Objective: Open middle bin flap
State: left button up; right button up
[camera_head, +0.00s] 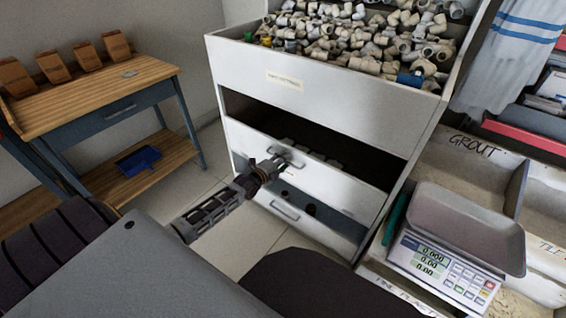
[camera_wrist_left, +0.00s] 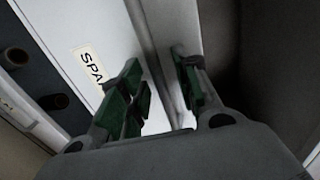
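The white bin cabinet (camera_head: 318,88) stands in the middle of the head view. Its middle bin flap (camera_head: 335,186) is a white front panel with a bar handle (camera_head: 292,151) near its upper left, below a dark opening (camera_head: 300,134). My left gripper (camera_head: 277,163) is at this flap, close beside the handle. In the left wrist view the green-padded fingers (camera_wrist_left: 160,85) are apart, on either side of the pale flap's edge (camera_wrist_left: 152,45). Part of a label (camera_wrist_left: 90,66) shows on the flap. Contact with the handle is unclear. My right gripper is not in view.
The top bin holds many pipe fittings (camera_head: 375,45). A lower flap with a handle (camera_head: 285,211) is beneath. A scale (camera_head: 440,268) stands at the right by the grout bin (camera_head: 465,165). A wooden workbench (camera_head: 95,85) is at the left, with floor (camera_head: 205,170) between.

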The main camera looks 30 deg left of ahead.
pick_arm(q)
jog(key=shift+w, duration=0.2)
jog(key=shift+f, duration=0.1)
grip_shut()
dwell(0.5)
